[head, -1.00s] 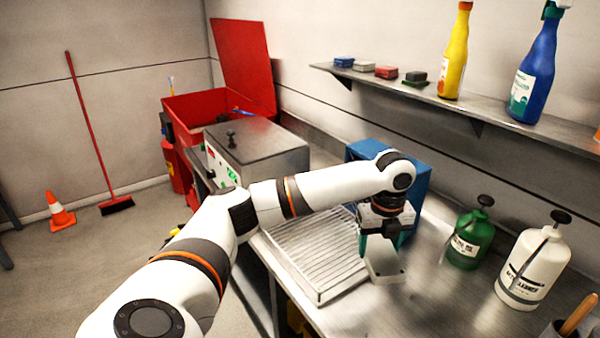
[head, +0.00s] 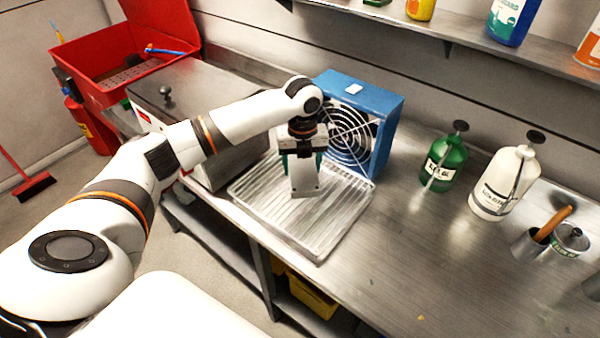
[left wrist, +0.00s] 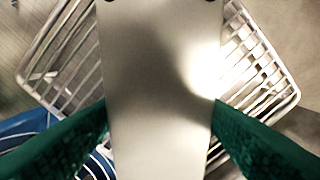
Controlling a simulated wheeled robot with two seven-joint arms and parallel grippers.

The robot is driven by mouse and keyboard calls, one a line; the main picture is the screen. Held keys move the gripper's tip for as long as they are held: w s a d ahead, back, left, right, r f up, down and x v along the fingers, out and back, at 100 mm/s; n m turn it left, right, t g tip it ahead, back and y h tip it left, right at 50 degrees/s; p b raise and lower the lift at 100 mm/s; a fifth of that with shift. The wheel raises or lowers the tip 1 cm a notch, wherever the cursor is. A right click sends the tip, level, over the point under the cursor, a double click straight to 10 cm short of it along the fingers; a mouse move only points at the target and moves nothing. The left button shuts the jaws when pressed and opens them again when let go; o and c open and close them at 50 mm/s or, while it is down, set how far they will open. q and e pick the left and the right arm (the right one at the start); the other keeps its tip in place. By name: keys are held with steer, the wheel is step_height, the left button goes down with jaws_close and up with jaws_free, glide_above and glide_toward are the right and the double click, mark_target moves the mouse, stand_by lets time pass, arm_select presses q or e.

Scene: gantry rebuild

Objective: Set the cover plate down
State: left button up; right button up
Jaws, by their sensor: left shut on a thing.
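The cover plate (head: 305,181) is a flat grey metal plate with small holes near its end. My left gripper (head: 302,157) is shut on it and holds it over the ribbed metal drying rack (head: 325,236). In the left wrist view the green fingers of the gripper (left wrist: 160,108) press on both sides of the plate (left wrist: 158,60), with the rack (left wrist: 285,92) below it. I cannot tell whether the plate touches the rack. My right gripper is not in view.
A blue fan (head: 384,106) stands right behind the rack. A grey metal box machine (head: 185,95) is left of it. A green bottle (head: 443,165) and a white bottle (head: 501,185) stand to the right. The bench between rack and bottles is clear.

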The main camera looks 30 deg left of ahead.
mark_target(301, 176)
arm_select(q)
steer(key=shift+a+f, duration=0.15)
steer(key=shift+f, duration=0.35)
step_height(301, 176, down, 3)
steer(key=shift+p, duration=0.45)
steer(key=shift+f, duration=0.2)
steer(key=o, duration=1.5)
steer(key=shift+f, duration=0.15)
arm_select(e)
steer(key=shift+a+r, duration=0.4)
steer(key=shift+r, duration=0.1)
